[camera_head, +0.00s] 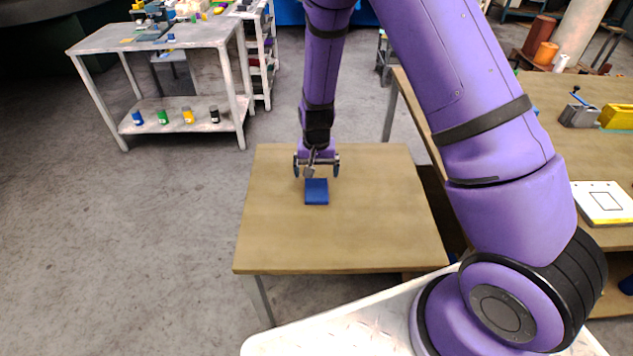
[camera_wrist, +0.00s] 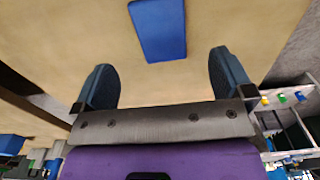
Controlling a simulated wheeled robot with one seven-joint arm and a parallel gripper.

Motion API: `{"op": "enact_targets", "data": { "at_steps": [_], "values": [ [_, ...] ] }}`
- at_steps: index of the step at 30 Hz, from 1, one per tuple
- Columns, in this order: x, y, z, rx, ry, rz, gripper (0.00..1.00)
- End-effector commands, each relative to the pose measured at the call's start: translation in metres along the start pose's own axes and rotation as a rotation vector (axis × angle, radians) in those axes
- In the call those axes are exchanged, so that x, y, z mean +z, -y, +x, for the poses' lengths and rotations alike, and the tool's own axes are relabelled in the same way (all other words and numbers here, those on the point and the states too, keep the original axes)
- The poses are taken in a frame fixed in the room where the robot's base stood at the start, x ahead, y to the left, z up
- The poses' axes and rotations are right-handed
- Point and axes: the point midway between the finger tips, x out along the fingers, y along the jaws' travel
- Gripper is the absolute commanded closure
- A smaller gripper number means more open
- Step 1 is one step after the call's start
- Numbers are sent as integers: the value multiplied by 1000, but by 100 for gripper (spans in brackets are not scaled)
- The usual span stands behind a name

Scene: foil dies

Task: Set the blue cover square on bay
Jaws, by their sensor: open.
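The blue cover (camera_head: 316,192) is a small flat blue block lying on the wooden table in the head view. It also shows in the wrist view (camera_wrist: 158,30), near the top, partly cut off by the frame's edge. My gripper (camera_head: 316,168) is just beyond the cover's far edge in the head view. In the wrist view its two fingers (camera_wrist: 160,78) are spread wide with nothing between them, and the cover lies ahead of the fingertips. The bay is probably the white plate with a black outlined square (camera_head: 604,201) on the right-hand bench, but I cannot tell for certain.
The small wooden table (camera_head: 345,240) is otherwise bare. A longer wooden bench (camera_head: 545,95) stands to the right, holding a grey block with a blue handle (camera_head: 579,114) and a yellow block (camera_head: 617,117). A grey shelf (camera_head: 150,40) with small coloured bottles stands back left.

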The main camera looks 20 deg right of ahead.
Motion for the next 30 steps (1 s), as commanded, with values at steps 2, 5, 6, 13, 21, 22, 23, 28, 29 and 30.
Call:
{"op": "enact_targets", "data": {
  "at_steps": [2,5,6,13,21,22,23,28,29,30],
  "values": [
    [0,0,-14,-1,-2,1,1],
    [0,0,-25,0,0,-1,1],
    [0,0,-28,0,0,-1,1],
    [0,-1,-36,1,1,0,1],
    [1,-5,-79,-35,-21,-14,1],
    [2,-6,-89,-42,-25,-19,1],
    [4,-8,-101,-51,-32,-25,1],
    [17,-23,-167,-96,-70,-62,1],
    [20,-26,-178,-103,-78,-69,1],
    [25,-30,-193,-112,-88,-78,1]
  ]
}}
